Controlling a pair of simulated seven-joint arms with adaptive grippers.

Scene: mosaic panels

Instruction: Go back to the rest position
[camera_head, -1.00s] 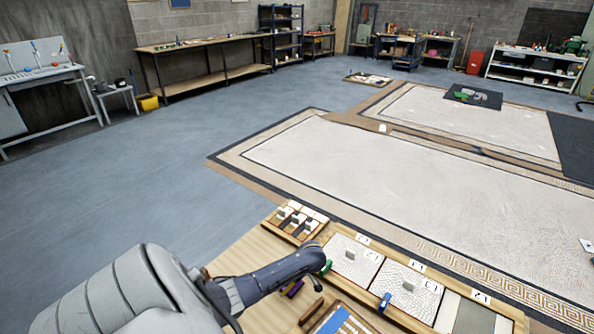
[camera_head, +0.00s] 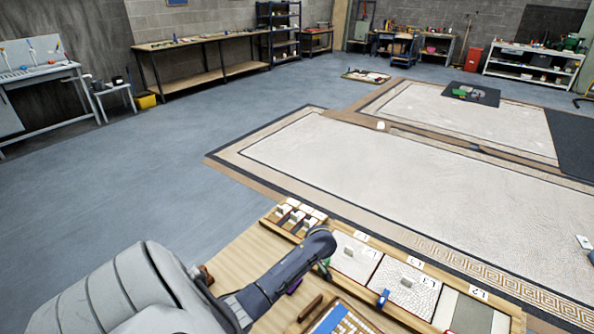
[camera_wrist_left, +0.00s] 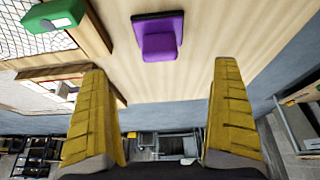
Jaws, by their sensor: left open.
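My left gripper (camera_wrist_left: 160,72) is open, with two yellow ridged fingers apart and nothing between them in the left wrist view. A purple block with a dark base (camera_wrist_left: 160,45) lies on the wooden table beyond the fingertips, apart from them. A green block (camera_wrist_left: 55,15) sits at the upper left of that view. In the head view my left arm comes in from the lower left over the table, and its gripper is hidden behind the wrist. My right gripper is not in view.
The wooden table (camera_head: 245,250) bears two pale textured panels (camera_head: 352,262) (camera_head: 408,286), a blue-handled tool (camera_head: 384,298) and a rack of white-topped pieces (camera_head: 294,217). A large mosaic floor (camera_head: 400,180) lies beyond. Open grey floor (camera_head: 180,170) is at left.

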